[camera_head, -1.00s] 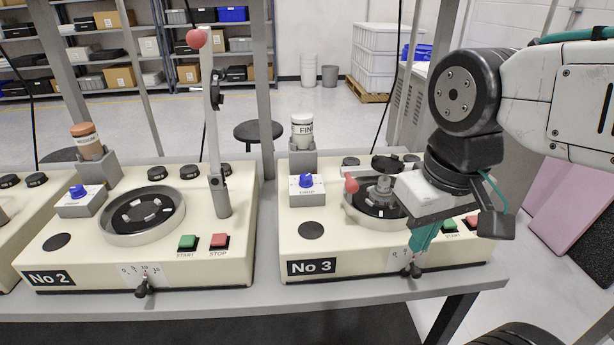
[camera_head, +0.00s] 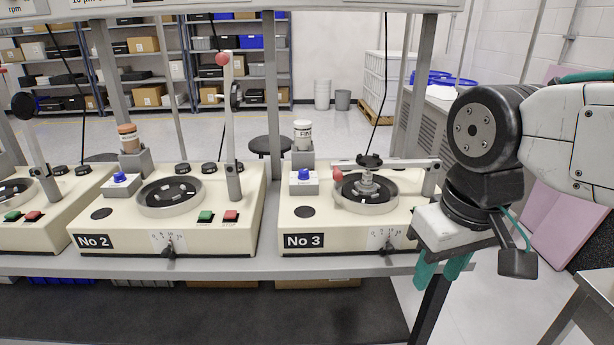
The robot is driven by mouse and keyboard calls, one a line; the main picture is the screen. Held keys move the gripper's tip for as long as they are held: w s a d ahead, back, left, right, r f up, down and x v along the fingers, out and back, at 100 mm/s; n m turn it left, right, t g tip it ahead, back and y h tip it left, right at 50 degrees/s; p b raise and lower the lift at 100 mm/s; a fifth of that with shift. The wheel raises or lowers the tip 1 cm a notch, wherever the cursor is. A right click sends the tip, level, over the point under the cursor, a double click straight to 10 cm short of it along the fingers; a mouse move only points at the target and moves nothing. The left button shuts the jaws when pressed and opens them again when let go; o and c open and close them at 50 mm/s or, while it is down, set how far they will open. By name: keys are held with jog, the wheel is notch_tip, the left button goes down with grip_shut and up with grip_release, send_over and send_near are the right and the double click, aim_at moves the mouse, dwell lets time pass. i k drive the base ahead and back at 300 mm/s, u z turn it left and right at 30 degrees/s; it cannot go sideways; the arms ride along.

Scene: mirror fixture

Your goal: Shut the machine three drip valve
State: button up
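Machine three (camera_head: 300,225), a cream box labelled No 3, stands on the grey bench. Its drip valve (camera_head: 304,174) is a blue knob on a small grey block labelled DRIP at the machine's left side, below the white bottle (camera_head: 303,135). The knob's turn position is too small to tell. My gripper (camera_head: 441,272) points down at the bench's front edge, right of machine three and well apart from the valve. Its two teal fingers show with a gap between them, and nothing is seen in them.
Machine three's arm with a red ball end (camera_head: 338,175) lies lowered over its round plate (camera_head: 368,190). Machine No 2 (camera_head: 120,238) stands to the left with its arm upright. An overhead frame has posts behind the bench. Floor in front is clear.

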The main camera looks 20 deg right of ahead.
aim_at(303, 174)
jog(key=u, duration=0.25)
jog(key=i, duration=1.05)
jog(key=z, duration=0.35)
